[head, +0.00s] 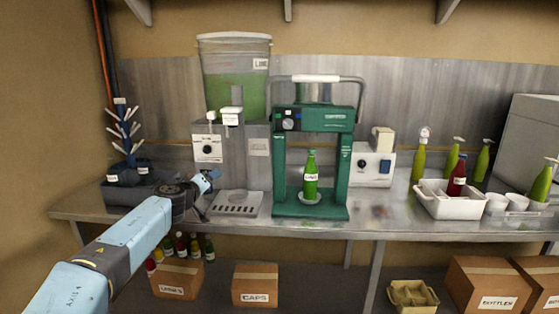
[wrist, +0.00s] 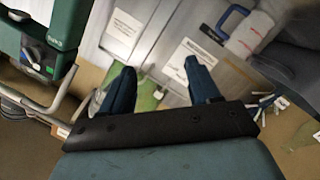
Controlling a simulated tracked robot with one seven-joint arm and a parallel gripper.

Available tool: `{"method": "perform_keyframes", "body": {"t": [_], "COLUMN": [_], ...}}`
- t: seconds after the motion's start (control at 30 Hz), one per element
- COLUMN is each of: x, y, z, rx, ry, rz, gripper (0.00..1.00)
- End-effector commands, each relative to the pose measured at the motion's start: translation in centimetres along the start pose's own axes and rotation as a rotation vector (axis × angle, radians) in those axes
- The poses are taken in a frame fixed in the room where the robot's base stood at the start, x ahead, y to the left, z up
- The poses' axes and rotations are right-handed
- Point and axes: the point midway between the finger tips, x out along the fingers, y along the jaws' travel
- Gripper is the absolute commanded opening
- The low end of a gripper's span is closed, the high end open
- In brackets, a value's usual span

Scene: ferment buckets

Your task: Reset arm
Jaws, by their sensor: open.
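My arm reaches in from the lower left in the head view, and my gripper (head: 207,184) is in front of the left end of the counter, beside the dispenser. In the wrist view the two blue fingers of my gripper (wrist: 160,88) stand apart with nothing held between them. A green bottle (head: 310,176) with a white label stands upright in the green press (head: 347,150), on a small round white base. The press also shows at the left edge of the wrist view (wrist: 65,35).
A dispenser with a tank of green liquid (head: 232,90) stands left of the press. A bottle rack (head: 128,150) is at the far left. A white tub (head: 450,207) holds a red bottle (head: 457,175). Boxes (head: 255,286) sit below the metal counter (head: 385,228).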

Motion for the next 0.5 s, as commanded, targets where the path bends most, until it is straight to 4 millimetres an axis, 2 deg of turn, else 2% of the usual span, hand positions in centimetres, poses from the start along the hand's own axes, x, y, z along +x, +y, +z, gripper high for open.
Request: {"method": "perform_keyframes", "body": {"t": [0.17,0.3,0.5], "x": [3.9,7.0,9.6], "y": [3.6,7.1,11.6], "z": [4.3,9.2,16.1], "rx": [0.045,0.094,0.167], "ry": [-0.139,-0.289,-0.495], "rz": [0.007,0.005,-0.018], "gripper": [0.61,0.61,0.61]}}
